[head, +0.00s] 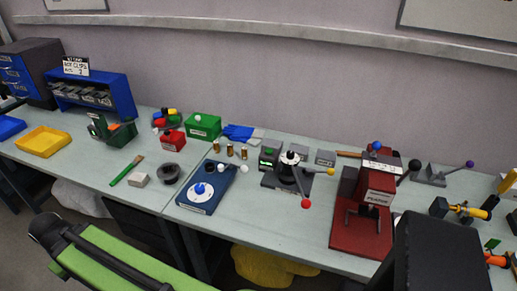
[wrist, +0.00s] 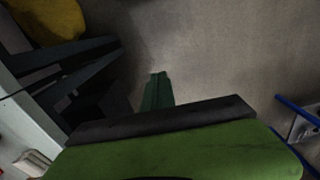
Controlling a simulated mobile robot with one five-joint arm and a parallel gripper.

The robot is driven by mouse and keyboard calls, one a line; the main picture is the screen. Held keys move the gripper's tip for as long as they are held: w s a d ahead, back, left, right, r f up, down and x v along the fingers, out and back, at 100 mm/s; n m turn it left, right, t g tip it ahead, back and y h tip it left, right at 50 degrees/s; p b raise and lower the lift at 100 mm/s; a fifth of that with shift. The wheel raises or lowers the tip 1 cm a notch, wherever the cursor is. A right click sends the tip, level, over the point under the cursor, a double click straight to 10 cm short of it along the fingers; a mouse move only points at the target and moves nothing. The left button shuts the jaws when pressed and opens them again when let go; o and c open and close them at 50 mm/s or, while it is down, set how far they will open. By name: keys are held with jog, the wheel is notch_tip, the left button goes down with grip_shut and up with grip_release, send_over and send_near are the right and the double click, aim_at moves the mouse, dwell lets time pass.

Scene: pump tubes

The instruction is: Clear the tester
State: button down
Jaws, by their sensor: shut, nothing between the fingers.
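No label that I can read names the tester. A dark device (head: 287,177) with a green-lit box and red, yellow and white knobs stands mid-bench. Left of it, a blue-based device (head: 205,190) carries a white disc and a blue knob, with a white ball at its back edge. Several small brass-coloured tubes (head: 230,150) stand upright behind these two. I cannot tell whether a tube sits in either device. My gripper (wrist: 158,76) shows in the wrist view as dark green fingers, shut and empty over bare floor, away from the bench things. It is not clearly seen in the head view.
A red press (head: 372,200) stands to the right. A yellow tray (head: 43,141), a blue rack (head: 122,90), a green brush (head: 127,170) and a dark round dish (head: 169,174) are on the left. A yellow thing (head: 268,266) lies under the bench.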

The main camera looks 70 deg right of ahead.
jog(key=shift+a+r, duration=0.1)
jog(key=shift+a, duration=0.05)
jog(key=s+d+r+m+h+p, duration=0.1)
jog(key=d+r+m+p, duration=0.15)
jog(key=d, duration=0.95)
jog(key=s+d+r+m+t+h+p, duration=0.1)
jog(key=d+r+m+h+p, duration=0.15)
jog(key=d, duration=0.95)
jog(key=s+d+r+m+h+p, duration=0.1)
jog(key=d+r+p, duration=0.15)
jog(key=d, duration=0.95)
notch_tip(320, 180, up, 13)
jog(key=m+g+h+p, duration=0.3)
jog(key=m+h+p, duration=0.2)
jog(key=m+p, duration=0.1)
send_over(268, 152)
jog(key=shift+d+f+y+b, duration=0.15)
jog(key=shift+f+y+b, duration=0.1)
jog(key=shift+b, duration=0.05)
jog(key=shift+w, duration=0.1)
notch_tip(268, 152, down, 9)
jog(key=b, duration=0.9)
